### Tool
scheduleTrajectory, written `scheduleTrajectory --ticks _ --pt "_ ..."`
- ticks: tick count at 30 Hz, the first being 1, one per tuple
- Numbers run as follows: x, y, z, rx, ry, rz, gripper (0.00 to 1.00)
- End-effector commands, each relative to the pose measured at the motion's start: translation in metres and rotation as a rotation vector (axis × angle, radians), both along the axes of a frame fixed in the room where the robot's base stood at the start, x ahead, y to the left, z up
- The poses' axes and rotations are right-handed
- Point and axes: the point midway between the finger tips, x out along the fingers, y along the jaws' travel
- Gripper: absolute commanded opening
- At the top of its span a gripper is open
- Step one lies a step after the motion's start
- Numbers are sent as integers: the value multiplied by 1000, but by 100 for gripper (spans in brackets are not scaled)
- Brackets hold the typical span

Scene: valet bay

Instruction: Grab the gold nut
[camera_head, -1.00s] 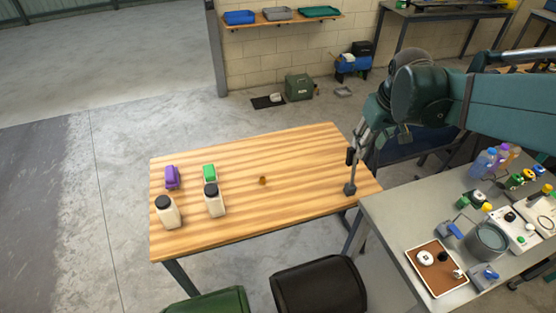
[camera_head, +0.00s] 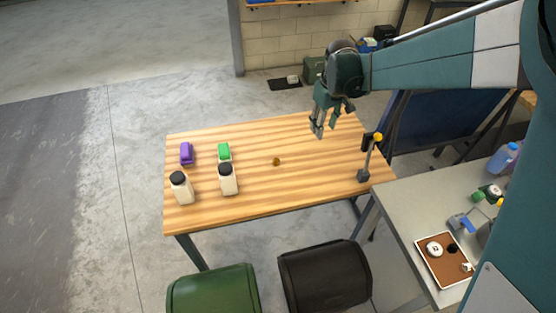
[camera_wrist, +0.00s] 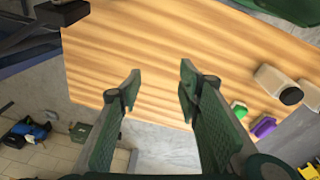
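The gold nut (camera_head: 276,161) is a small brownish-gold piece lying near the middle of the wooden table (camera_head: 300,190) in the head view. I cannot make it out in the wrist view. My gripper (camera_head: 318,134) hangs above the back right part of the table, to the right of and behind the nut, apart from it. In the wrist view my gripper (camera_wrist: 158,80) has its two green fingers spread, with only bare wood and floor between them.
Two white bottles with black lids (camera_head: 181,188) (camera_head: 228,179), a purple block (camera_head: 187,153) and a green block (camera_head: 224,152) stand on the table's left. A clamp-like stand (camera_head: 369,160) rises at its right edge. A grey bench (camera_head: 405,220) adjoins at the right. The table around the nut is clear.

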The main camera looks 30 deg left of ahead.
Motion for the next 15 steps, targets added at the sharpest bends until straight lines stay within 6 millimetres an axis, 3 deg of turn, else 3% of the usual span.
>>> scheduleTrajectory --ticks 15 --pt "-10 112 -92 -57 60 186 34"
